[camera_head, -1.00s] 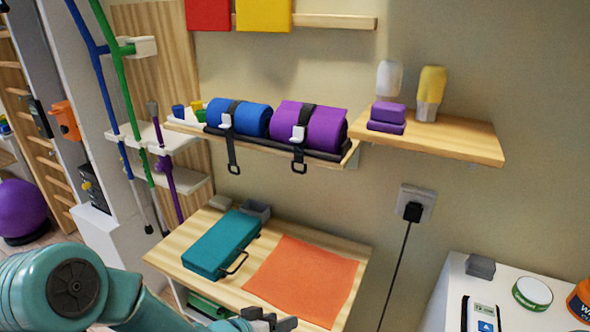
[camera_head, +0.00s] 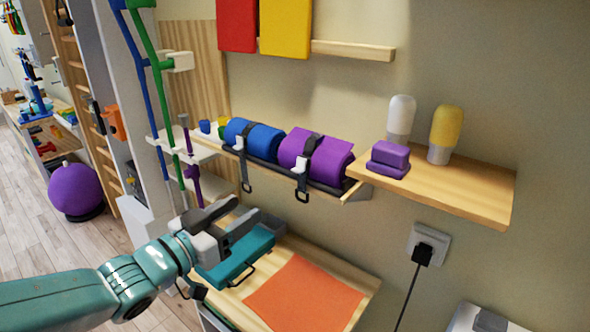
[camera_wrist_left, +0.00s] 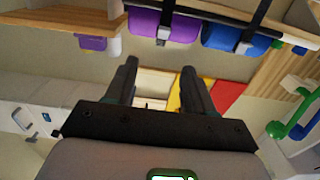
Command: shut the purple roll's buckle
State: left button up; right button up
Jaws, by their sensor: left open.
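The purple roll (camera_head: 325,154) lies on the wall shelf, right of the blue roll (camera_head: 262,141). A black strap goes over it, with a white buckle part (camera_head: 298,164) on its front. The strap's black ring end (camera_head: 301,194) hangs below the shelf edge, apart from the white part. My left gripper (camera_head: 246,212) is open and empty, in front of and below the shelf, left of the purple roll. In the left wrist view, the purple roll (camera_wrist_left: 150,23) shows upside down at the top, beyond the open fingers (camera_wrist_left: 158,88). My right gripper is not in view.
A teal case (camera_head: 237,258) and an orange cloth (camera_head: 303,295) lie on the lower table. A right shelf (camera_head: 465,190) holds purple blocks (camera_head: 388,158) and two bottles. Crutches (camera_head: 160,95) stand left. Air in front of the purple roll is clear.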

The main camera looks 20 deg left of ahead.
aim_at(297, 172)
pick_arm(q)
jog(key=p+x, duration=0.1)
jog(key=x, duration=0.4)
jog(key=p+x, duration=0.1)
jog(key=x, duration=0.4)
jog(key=p+x, duration=0.2)
jog(key=x, duration=0.4)
jog(key=shift+a+f, duration=0.1)
jog(key=shift+a, duration=0.2)
jog(key=shift+w+a+f, duration=0.1)
jog(key=shift+w+a, duration=0.1)
jog(key=shift+w, duration=0.15)
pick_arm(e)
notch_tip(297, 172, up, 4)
pick_arm(q)
jog(key=shift+s+d, duration=0.1)
jog(key=shift+c, duration=1)
grip_shut()
jog(key=t+b, duration=0.1)
jog(key=b, duration=0.4)
jog(key=f+t+h+b, duration=0.1)
jog(key=b, duration=0.4)
jog(key=shift+w+d+t+b, duration=0.1)
jog(key=shift+w+t+b, duration=0.15)
jog(key=shift+t+b, duration=0.05)
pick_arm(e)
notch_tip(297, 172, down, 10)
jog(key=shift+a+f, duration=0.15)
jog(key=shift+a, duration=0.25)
